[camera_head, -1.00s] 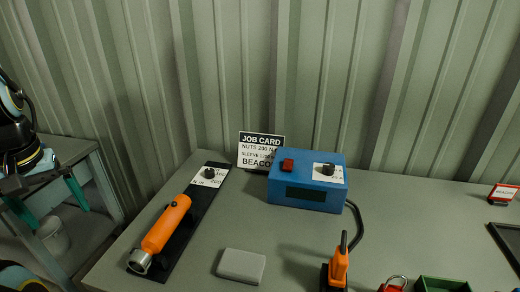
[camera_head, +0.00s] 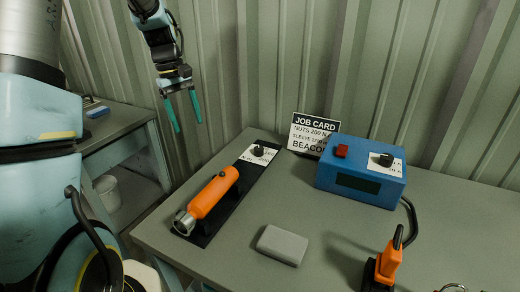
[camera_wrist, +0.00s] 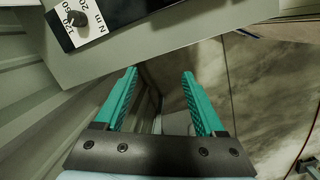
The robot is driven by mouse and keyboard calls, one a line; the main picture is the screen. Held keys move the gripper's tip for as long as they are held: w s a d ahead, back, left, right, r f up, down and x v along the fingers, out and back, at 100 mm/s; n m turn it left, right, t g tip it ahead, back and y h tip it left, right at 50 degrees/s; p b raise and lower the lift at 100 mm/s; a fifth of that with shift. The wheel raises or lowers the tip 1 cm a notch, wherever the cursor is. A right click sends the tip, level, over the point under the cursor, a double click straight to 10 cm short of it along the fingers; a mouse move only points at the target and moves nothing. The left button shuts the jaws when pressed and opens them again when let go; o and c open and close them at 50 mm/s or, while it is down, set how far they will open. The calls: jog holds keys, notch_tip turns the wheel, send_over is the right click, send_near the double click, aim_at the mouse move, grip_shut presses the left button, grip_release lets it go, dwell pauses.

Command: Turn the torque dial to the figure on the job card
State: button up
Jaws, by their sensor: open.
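The torque dial (camera_head: 258,151) is a small dark knob on a white scale label at the far end of a black strip on the bench. In the wrist view the dial (camera_wrist: 75,18) shows at the top left, with figures on its label. The job card (camera_head: 315,128) stands upright at the back of the bench. It reads "NUTS 200 N" with the end of that line hard to read, then a sleeve line and "BEACON". My gripper (camera_head: 183,113) is open and empty, fingers pointing down, left of the bench and apart from the dial. In the wrist view my gripper (camera_wrist: 160,80) has teal fingers spread.
An orange tool (camera_head: 213,193) lies on the black strip. A blue box (camera_head: 352,190) with a red button and another black knob stands right of the card. A grey block (camera_head: 282,245) and an orange-handled tool (camera_head: 388,264) lie in front. A corrugated wall closes the back.

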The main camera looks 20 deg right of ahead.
jog(key=w+d+f+n+g+b, duration=0.1)
jog(key=w+d+f, duration=0.15)
jog(key=d, duration=0.75)
jog(key=n+g+b, duration=0.1)
jog(key=g, duration=0.1)
send_near(259, 148)
jog(key=p+x, duration=0.2)
jog(key=x, duration=0.6)
jog(key=shift+s+f+p, duration=0.1)
jog(key=shift+f+p, duration=0.2)
jog(key=shift+a, duration=0.1)
jog(key=shift+c, duration=0.2)
grip_shut()
